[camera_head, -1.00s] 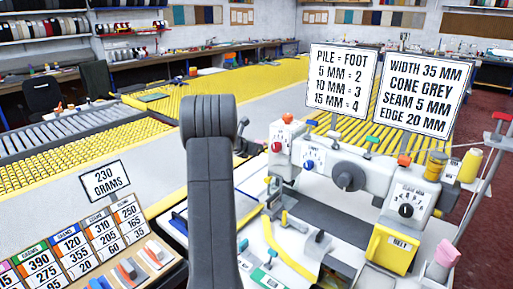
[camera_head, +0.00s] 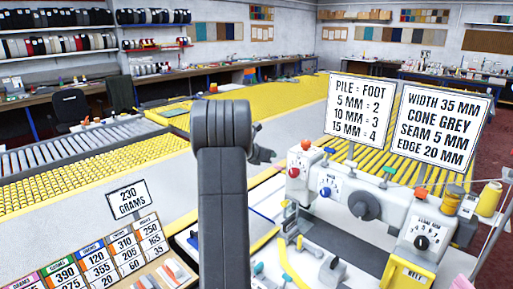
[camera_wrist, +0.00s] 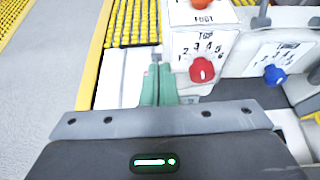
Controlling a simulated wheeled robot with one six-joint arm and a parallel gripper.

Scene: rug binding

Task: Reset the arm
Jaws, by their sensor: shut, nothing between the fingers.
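My arm (camera_head: 222,220) rises in front of the camera in the head view and bends at a grey joint. My gripper (camera_head: 264,155) shows small and dark just right of that joint, partly hidden by it. It is above the machine's left end, apart from it, and holds nothing. In the wrist view two green-grey fingers (camera_wrist: 158,72) lie close together, shut, beyond the dark wrist body.
The white binding machine (camera_head: 362,188) with a red knob (camera_wrist: 202,70) and a blue knob stands close to the gripper. Two signs (camera_head: 358,108) rise behind it. A weight rack (camera_head: 95,255) is at lower left. Yellow roller tables (camera_head: 270,110) spread behind.

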